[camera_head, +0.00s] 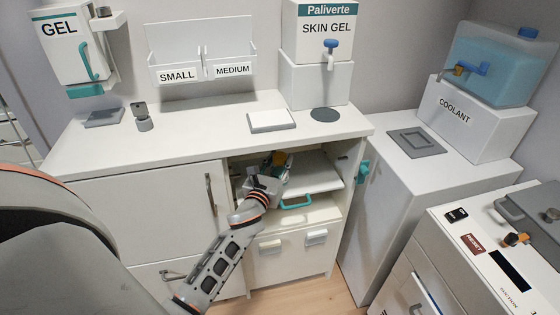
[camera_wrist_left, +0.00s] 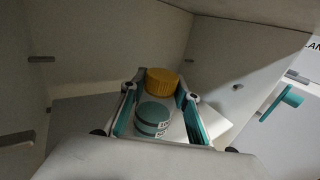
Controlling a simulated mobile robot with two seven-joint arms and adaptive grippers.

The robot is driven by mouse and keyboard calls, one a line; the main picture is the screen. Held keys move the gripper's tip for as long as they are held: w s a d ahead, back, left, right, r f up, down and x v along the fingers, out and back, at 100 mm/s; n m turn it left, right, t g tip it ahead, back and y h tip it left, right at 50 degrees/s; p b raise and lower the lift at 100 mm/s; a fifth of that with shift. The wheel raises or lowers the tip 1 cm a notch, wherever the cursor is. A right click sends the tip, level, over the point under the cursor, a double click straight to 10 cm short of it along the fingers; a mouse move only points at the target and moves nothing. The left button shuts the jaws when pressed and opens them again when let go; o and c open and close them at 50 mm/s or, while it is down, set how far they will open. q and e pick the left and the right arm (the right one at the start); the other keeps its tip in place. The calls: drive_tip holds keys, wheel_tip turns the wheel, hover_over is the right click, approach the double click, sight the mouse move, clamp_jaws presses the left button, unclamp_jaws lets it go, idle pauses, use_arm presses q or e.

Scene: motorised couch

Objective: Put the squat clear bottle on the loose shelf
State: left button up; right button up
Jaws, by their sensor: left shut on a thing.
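My left gripper (camera_head: 272,172) reaches into the open cabinet bay below the counter. It is shut on the squat clear bottle (camera_head: 279,157), of which mainly the yellow-orange cap shows in the head view. In the left wrist view, the ridged yellow cap (camera_wrist_left: 163,80) and a teal-banded label show between the teal-padded fingers (camera_wrist_left: 160,112). The loose shelf (camera_head: 315,172) is a white board with a teal handle, inside the bay. The bottle is beside or over its left part; I cannot tell whether they touch. My right gripper is not in view.
The counter top (camera_head: 200,130) is above the bay. Small pegs (camera_wrist_left: 40,59) stick out of the bay walls. The closed cabinet door (camera_head: 150,212) is left of the opening, and a drawer front (camera_head: 290,244) is below. A teal latch (camera_head: 363,171) is at the right edge.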

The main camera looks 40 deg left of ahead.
use_arm(q)
drive_tip(key=shift+f, duration=0.15)
drive_tip(key=o, duration=0.8)
drive_tip(key=shift+f, duration=0.15)
drive_tip(key=o, duration=0.4)
drive_tip(key=shift+r, duration=0.2)
